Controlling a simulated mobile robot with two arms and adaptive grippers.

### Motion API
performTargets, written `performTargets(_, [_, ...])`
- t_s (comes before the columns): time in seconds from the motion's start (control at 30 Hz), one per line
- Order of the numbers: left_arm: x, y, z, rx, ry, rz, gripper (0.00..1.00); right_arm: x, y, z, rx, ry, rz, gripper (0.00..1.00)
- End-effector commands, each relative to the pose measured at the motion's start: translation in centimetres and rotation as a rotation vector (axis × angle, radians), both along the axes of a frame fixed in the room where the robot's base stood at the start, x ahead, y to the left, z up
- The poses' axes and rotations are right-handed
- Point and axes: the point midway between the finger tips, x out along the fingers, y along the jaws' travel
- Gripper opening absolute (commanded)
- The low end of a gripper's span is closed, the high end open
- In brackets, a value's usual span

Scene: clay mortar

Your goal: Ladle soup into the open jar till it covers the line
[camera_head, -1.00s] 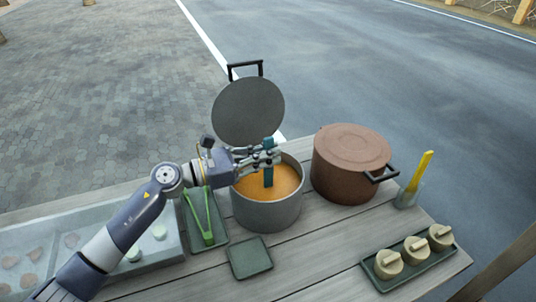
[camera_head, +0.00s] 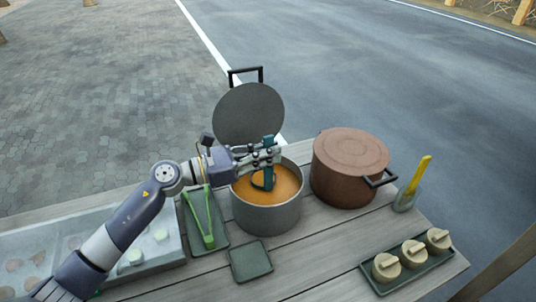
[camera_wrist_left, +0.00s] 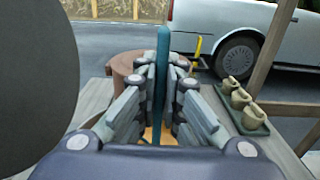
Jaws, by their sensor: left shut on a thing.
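A grey pot (camera_head: 266,215) of orange soup (camera_head: 287,183) stands in the middle of the table, its dark round lid (camera_head: 248,113) upright behind it. My left gripper (camera_head: 268,156) is above the pot, shut on a teal ladle (camera_head: 269,178). The ladle's handle is upright between the fingers in the wrist view (camera_wrist_left: 162,60). Its bowl shows at the soup surface; how full it is I cannot tell. Three beige jars, left (camera_head: 386,265), middle (camera_head: 413,253) and right (camera_head: 439,240), stand on a tray at the right. All seem lidded; I see no clearly open jar and no line.
A brown lidded pot (camera_head: 345,170) stands right of the soup pot, with a yellow-handled tool (camera_head: 419,174) in a clear cup (camera_head: 406,198) beyond. Green tongs (camera_head: 207,220) lie on a tray at the left. A small empty green tray (camera_head: 250,260) lies in front.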

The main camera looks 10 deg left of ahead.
Motion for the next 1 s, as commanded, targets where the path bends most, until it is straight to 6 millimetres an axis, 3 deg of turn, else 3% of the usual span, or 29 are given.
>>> performTargets(1.0, [0.0,0.0,7.6,0.000,-0.004,0.000,0.00,0.0,-0.4,5.5,-0.004,0.000,0.000,0.40])
